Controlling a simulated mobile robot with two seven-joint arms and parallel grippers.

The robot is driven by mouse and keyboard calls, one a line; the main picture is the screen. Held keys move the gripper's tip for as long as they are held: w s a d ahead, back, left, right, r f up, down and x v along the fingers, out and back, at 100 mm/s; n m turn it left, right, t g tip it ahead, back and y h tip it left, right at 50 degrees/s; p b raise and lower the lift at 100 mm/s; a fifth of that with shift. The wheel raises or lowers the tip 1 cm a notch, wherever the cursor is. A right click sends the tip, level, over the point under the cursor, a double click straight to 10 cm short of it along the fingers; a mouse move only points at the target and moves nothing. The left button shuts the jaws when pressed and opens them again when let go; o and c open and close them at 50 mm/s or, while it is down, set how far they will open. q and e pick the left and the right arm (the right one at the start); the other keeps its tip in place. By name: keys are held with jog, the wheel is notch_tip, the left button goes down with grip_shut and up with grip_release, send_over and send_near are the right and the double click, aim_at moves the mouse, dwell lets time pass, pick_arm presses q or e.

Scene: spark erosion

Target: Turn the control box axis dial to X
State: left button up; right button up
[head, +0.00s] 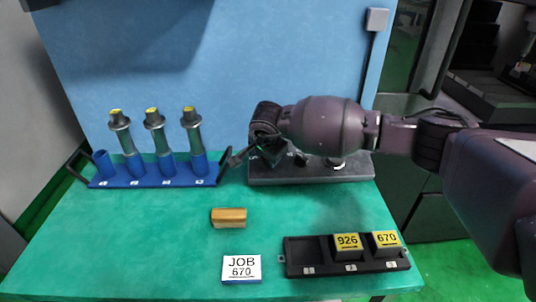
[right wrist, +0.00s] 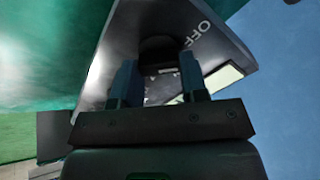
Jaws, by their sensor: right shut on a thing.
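The grey control box (head: 313,178) stands at the back of the green table, mostly behind my right arm. In the right wrist view the box (right wrist: 205,25) shows a sloped face with OFF lettering. My right gripper (head: 272,148) is over the left part of the box. In the right wrist view a dark round dial (right wrist: 159,46) sits between the two fingers of my right gripper (right wrist: 160,75), which are shut on it. Where the dial points is not clear, and an X mark cannot be made out. My left gripper is not in view.
A blue rack (head: 150,181) with several tool holders stands at left. The table's left front is clear.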

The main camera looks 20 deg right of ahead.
jog(key=m, duration=0.3)
jog(key=shift+p, duration=0.3)
jog(key=shift+m, duration=0.8)
jog(key=shift+s, duration=0.1)
jog(key=o, duration=0.8)
jog(key=shift+o, duration=0.6)
